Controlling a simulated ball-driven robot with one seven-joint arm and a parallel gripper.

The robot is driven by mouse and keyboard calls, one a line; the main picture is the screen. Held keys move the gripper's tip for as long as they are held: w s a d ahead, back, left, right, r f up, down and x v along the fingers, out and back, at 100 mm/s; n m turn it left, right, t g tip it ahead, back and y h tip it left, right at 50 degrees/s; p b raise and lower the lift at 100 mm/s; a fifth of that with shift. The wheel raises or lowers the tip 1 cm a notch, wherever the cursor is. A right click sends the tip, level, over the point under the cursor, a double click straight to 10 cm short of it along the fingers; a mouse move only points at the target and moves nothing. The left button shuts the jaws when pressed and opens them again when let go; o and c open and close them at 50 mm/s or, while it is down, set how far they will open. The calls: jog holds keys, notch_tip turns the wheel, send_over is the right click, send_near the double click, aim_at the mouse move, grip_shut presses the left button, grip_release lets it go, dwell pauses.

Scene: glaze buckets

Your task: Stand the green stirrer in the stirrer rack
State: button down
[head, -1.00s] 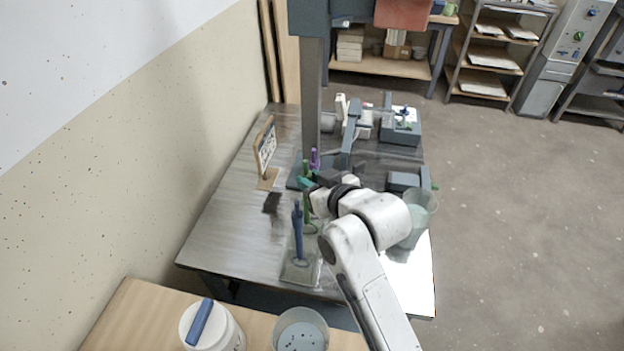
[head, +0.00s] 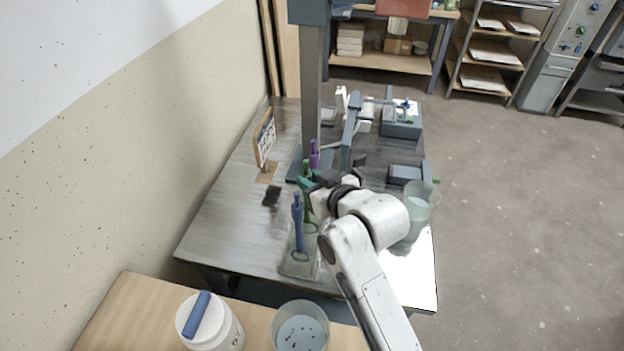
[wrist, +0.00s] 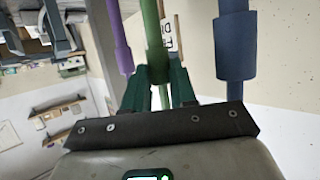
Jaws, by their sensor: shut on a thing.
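The green stirrer (head: 307,168) is upright, between the blue stirrer (head: 297,222) and the purple stirrer (head: 315,154). My gripper (head: 307,183) is shut on its shaft, and the wrist view shows the green stirrer (wrist: 152,35) between the dark green fingers (wrist: 159,88). The stirrer rack (head: 298,270) has a flat grey base on the table with ring-shaped holders. The blue stirrer stands at its near end. The green stirrer's lower end is close to the rack's middle; I cannot tell whether it is seated, as my arm hides part of the rack.
A clear bucket (head: 420,212) stands right of my arm. A small sign (head: 265,140) stands at the left, and a grey post (head: 311,95) rises behind the stirrers. A white tub (head: 222,325) and another bucket (head: 300,328) are on the near bench. The table's left side is mostly bare.

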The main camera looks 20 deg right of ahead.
jog(key=shift+f, duration=0.25)
jog(key=c, duration=0.8)
grip_release()
jog(key=v, duration=1)
jog(key=shift+s+r, duration=0.15)
jog(key=shift+s, duration=0.25)
